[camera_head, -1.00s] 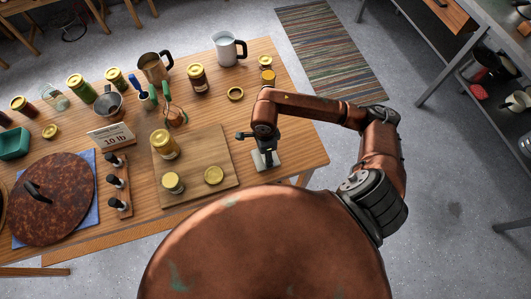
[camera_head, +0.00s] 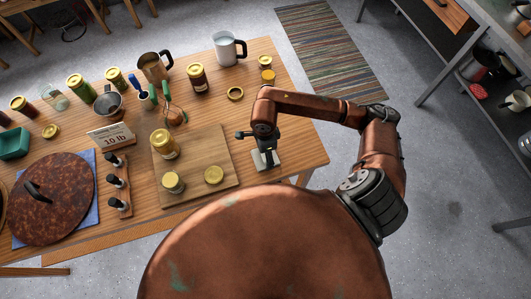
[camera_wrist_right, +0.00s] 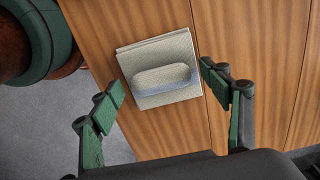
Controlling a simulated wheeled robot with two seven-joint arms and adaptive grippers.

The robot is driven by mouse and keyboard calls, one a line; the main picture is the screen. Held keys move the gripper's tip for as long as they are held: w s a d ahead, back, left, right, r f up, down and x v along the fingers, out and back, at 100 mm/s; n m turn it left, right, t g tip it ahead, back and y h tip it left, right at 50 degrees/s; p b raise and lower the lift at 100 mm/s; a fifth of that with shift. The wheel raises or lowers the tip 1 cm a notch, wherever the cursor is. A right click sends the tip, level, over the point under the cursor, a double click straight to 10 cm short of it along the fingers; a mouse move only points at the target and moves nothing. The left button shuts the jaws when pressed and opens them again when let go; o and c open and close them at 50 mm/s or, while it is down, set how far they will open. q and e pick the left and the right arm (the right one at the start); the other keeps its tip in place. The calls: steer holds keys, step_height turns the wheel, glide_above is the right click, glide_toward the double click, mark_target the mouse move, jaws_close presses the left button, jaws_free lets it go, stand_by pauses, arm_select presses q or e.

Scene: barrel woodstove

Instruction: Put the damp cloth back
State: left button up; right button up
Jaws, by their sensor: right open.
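The damp cloth (camera_wrist_right: 160,48) is a folded, pale grey-beige square with a rolled part on top. It lies on the wooden table near its right front edge. In the head view the cloth (camera_head: 267,165) shows partly, under my right gripper (camera_head: 265,150). In the right wrist view my right gripper (camera_wrist_right: 168,100) is open, with one finger on each side of the cloth's near part. The fingers are apart and nothing is between them that I can see gripped. My left gripper is not in view.
A wooden board (camera_head: 218,150) with jars and a lid lies left of the cloth. A brass ring (camera_head: 235,94) and small jars stand behind. A striped rug (camera_head: 330,55) lies on the floor beyond the table.

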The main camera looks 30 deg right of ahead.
step_height(320, 180, up, 12)
steer(key=shift+f, duration=0.15)
stand_by(1.6)
